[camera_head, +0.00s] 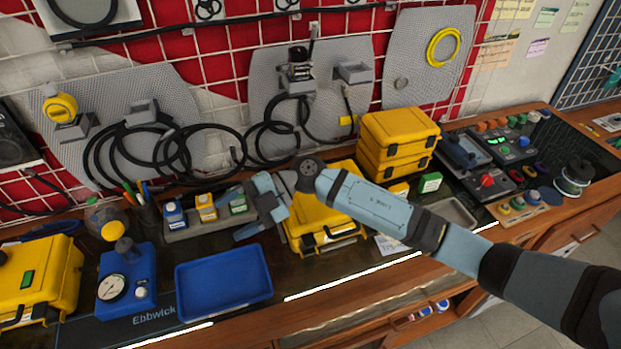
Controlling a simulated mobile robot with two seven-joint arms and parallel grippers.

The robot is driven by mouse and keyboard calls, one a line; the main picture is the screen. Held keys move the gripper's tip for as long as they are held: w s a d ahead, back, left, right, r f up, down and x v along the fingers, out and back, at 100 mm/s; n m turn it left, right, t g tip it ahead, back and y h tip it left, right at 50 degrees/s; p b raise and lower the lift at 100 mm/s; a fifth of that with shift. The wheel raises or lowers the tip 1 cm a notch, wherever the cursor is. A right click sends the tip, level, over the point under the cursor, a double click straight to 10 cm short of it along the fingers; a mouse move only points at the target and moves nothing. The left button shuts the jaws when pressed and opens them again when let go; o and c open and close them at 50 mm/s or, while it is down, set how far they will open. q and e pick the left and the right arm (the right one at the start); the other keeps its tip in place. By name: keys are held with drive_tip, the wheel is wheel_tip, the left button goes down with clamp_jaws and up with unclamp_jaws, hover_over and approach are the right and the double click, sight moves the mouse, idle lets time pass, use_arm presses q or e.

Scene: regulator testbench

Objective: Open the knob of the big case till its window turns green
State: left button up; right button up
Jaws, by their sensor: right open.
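A large yellow case (48,277) stands at the far left of the bench, partly cut off by the frame edge. A small window (27,280) on it looks green. A dark round part, perhaps its knob (3,257), shows at the frame's edge. My right gripper (238,216) is open and empty over the middle of the bench, well to the right of this case. My right arm reaches in from the right and partly hides another yellow case (325,232) below it. My left gripper is out of view.
A blue regulator with a gauge (113,287) and an empty blue tray (222,284) lie between the left case and my gripper. A grey holder with small bottles (205,208) is behind the gripper. Stacked yellow cases (398,135) stand further right.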

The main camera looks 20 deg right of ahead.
drive_tip(key=w+d+r+m+t+h+b, duration=0.1)
drive_tip(key=w+d+r+m+t+h, duration=0.1)
drive_tip(key=w+d+h, duration=0.7)
drive_tip(key=w+d+r+m+t+h+b, duration=0.1)
drive_tip(key=w+d+r+h, duration=0.1)
drive_tip(key=w+d+h, duration=0.65)
drive_tip(key=s+f, duration=0.1)
drive_tip(key=f, duration=0.3)
drive_tip(key=s+d+f+y+p, duration=0.1)
drive_tip(key=f, duration=0.3)
drive_tip(key=s+d+f+y+p, duration=0.1)
drive_tip(key=f, duration=0.4)
drive_tip(key=c, duration=0.9)
